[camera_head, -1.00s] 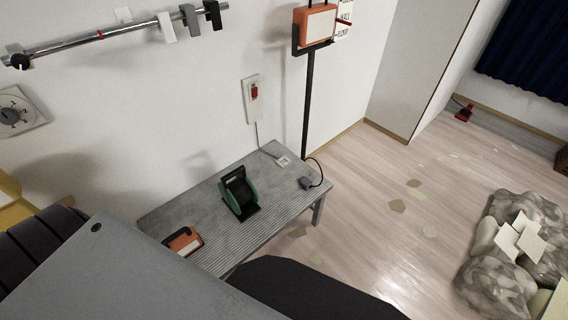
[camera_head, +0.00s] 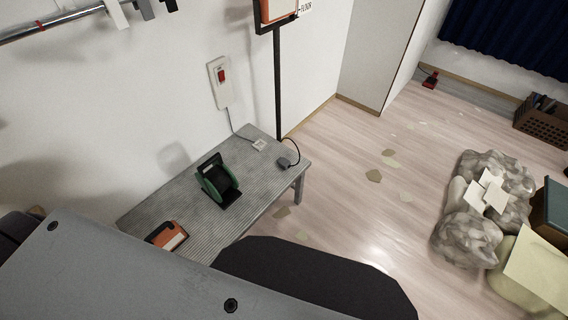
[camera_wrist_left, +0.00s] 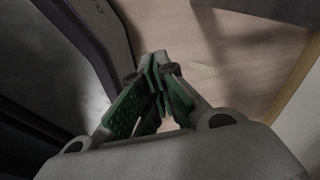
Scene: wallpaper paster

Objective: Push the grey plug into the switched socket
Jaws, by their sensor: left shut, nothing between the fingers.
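In the head view a small grey plug (camera_head: 283,162) with a thin black cord lies at the far right end of the slatted grey bench (camera_head: 215,162). A small white socket piece (camera_head: 259,145) sits beside it on the bench. A cable runs from it up to a white wall plate (camera_head: 220,82) with a red rocker switch. Plug and socket piece are apart. My left gripper (camera_wrist_left: 157,72) shows only in the left wrist view, with its green-padded fingers together and empty, over the floor and away from the plug. My right gripper is not in view.
A green tape dispenser (camera_head: 218,180) and an orange-and-black box (camera_head: 167,236) stand on the bench. A dark post (camera_head: 278,85) rises behind its far end.

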